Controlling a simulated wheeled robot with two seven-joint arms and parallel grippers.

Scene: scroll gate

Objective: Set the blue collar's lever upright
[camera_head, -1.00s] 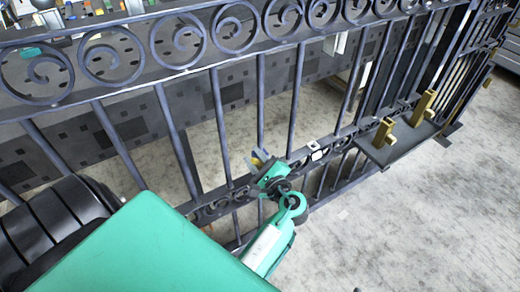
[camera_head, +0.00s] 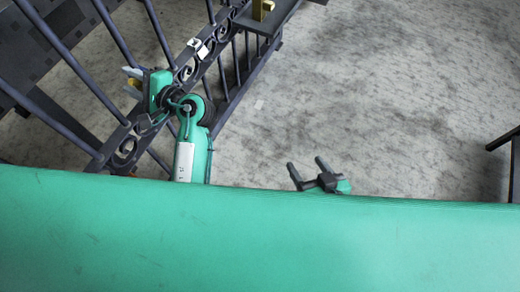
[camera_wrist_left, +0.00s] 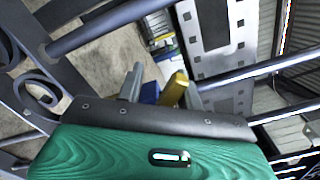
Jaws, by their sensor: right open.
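My left gripper (camera_head: 133,82) is at the lower scrollwork band of the dark gate (camera_head: 62,62), with its jaws among the bars. In the left wrist view, the two fingers of this gripper (camera_wrist_left: 162,92) stand apart. A tilted yellow lever (camera_wrist_left: 174,87) and a blue piece (camera_wrist_left: 150,92), likely the collar, show between them. Blue shows between the left finger and the lever; contact with the right finger is unclear. The lower part of the lever is hidden by the gripper body. My right gripper (camera_head: 308,172) is open and empty over bare floor, away from the gate.
A dark shelf (camera_head: 278,16) with a yellow post (camera_head: 262,9) juts from the gate at the top. A small white block (camera_head: 198,47) sits on the scroll band. A dark frame (camera_head: 505,140) stands at the right edge. Grey floor (camera_head: 390,90) between is clear.

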